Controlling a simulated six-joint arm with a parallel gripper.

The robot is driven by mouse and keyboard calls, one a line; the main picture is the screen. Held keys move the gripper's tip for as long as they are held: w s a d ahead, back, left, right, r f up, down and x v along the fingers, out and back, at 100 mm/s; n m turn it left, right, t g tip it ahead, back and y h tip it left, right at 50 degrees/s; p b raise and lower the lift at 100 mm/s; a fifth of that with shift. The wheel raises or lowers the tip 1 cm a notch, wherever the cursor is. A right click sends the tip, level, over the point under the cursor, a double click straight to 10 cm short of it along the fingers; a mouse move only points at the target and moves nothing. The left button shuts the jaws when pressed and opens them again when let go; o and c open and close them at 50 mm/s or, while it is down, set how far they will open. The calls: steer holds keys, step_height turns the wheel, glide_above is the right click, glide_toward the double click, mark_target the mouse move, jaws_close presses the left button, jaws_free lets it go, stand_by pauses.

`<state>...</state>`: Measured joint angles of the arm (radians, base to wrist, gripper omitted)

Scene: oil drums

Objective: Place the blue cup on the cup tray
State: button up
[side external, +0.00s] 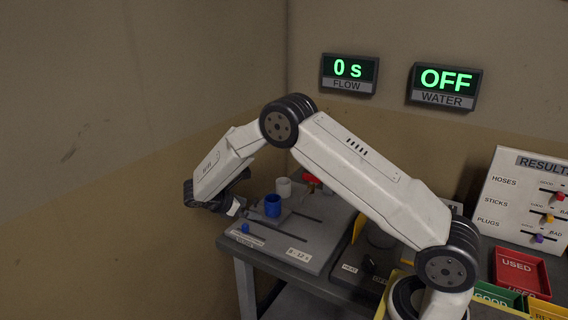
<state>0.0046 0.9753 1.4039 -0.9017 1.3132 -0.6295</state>
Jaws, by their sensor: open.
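The blue cup (272,207) stands upright on the grey panel (312,233) on top of the bench. My gripper (233,207) is just left of the blue cup at about the same height in the picture, with a visible gap between them. It is open and holds nothing that I can see; the dark gripper body hides part of the fingers. I cannot tell which surface is the cup tray; none stands out clearly from the grey panel.
A white cup (283,187) stands behind the blue one. A red valve handle (311,180) is to its right. A small blue knob (245,228) sits near the panel's front left. Red (520,270) and green (494,294) bins are at the far right. Displays read 0 s and OFF.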

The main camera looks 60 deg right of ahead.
steer(key=s+a+r+m+t+y, duration=0.2)
steer(key=s+a+m+y, duration=0.3)
steer(key=s, duration=0.5)
steer(key=s+a+r+m+t+y, duration=0.3)
steer(key=s+a+m, duration=0.4)
steer(key=s, duration=0.4)
steer(key=shift+a+r+m+t+y, duration=0.15)
steer(key=shift+a+m+t+y, duration=0.3)
steer(key=shift+a+y, duration=0.5)
steer(key=shift+w+d, duration=0.1)
